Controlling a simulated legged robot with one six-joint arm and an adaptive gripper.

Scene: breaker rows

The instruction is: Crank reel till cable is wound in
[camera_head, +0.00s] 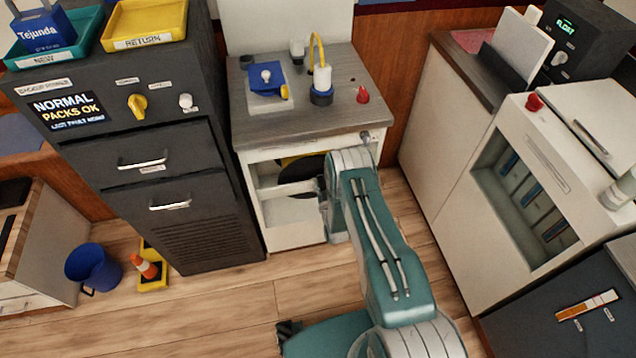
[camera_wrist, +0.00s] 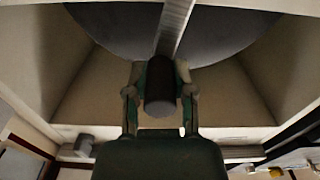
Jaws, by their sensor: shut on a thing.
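The reel (camera_head: 297,172) sits in the open front of the low white cabinet under the grey counter. In the head view it shows as a dark disc with a yellow part, partly hidden by my arm. In the wrist view the reel (camera_wrist: 110,28) is a large grey disc. A pale metal crank arm (camera_wrist: 173,28) runs across it to a dark cylindrical handle (camera_wrist: 160,88). My gripper (camera_wrist: 159,80) is shut on this handle, one finger on each side. I cannot make out how much cable is on the reel.
On the counter (camera_head: 345,85) stand a blue-based white piece with a yellow loop (camera_head: 321,75), a blue box (camera_head: 266,79) and a red knob (camera_head: 363,95). A dark drawer cabinet (camera_head: 150,170) stands left, a white cabinet (camera_head: 440,125) right. A blue bucket (camera_head: 92,266) stands on the floor.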

